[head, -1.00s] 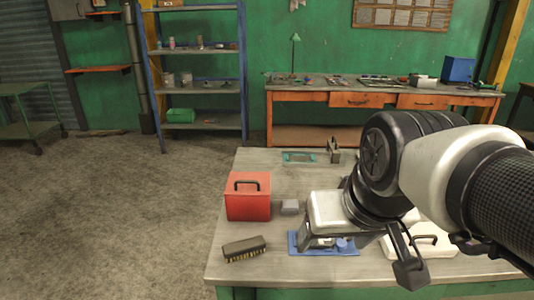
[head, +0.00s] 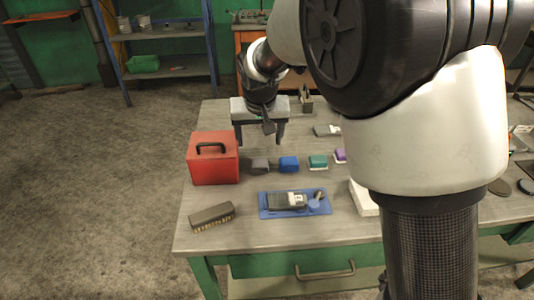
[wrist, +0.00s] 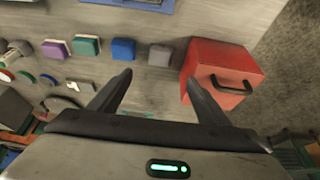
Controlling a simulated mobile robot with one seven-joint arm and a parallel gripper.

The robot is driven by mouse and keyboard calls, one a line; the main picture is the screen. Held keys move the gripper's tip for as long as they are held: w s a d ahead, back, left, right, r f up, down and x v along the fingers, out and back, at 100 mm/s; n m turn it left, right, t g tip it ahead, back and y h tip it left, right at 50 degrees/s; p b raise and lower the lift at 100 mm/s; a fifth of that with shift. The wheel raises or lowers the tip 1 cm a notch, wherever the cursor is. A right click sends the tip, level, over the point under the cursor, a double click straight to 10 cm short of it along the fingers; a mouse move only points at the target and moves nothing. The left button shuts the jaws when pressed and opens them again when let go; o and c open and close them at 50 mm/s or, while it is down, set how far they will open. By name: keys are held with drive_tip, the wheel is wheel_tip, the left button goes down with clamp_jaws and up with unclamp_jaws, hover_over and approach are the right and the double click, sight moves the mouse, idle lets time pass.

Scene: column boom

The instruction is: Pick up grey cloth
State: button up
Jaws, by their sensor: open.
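The grey cloth (head: 260,165) is a small folded block on the workbench, just right of the red box (head: 213,160). It is the first of a row with blue, teal and purple folded cloths to its right. In the wrist view, the grey cloth (wrist: 160,54) lies beyond and between my fingertips. My gripper (head: 260,138) is open and empty, with its fingers pointing down above the bench behind the cloth. The fingers also show in the wrist view (wrist: 158,80). The gripper is apart from the cloth.
The blue cloth (head: 289,164) lies close beside the grey one. The red box has a black handle (wrist: 230,86). A blue tray (head: 264,208) holding a device and a brush (head: 212,216) are nearer the front edge. My arm hides much of the bench's right side.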

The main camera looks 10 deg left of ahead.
hover_over(259, 163)
drive_tip(key=s, duration=0.2)
drive_tip(key=f, duration=0.8)
drive_tip(key=shift+w+d+b, duration=0.1)
drive_tip(key=shift+d+b, duration=0.2)
drive_tip(key=shift+b, duration=0.05)
drive_tip(key=x, duration=0.4)
drive_tip(key=shift+s+f+b, duration=0.2)
drive_tip(key=shift+s+b, duration=0.1)
drive_tip(key=shift+w+f, duration=0.25)
drive_tip(key=shift+f, duration=0.25)
drive_tip(key=c, duration=1.1)
wheel_tip(259, 163, up, 10)
drive_tip(key=shift+r+p, duration=0.1)
drive_tip(key=shift+p, duration=0.5)
drive_tip(key=shift+c, duration=0.2)
drive_tip(key=shift+o, duration=0.8)
drive_tip(key=shift+c, duration=0.3)
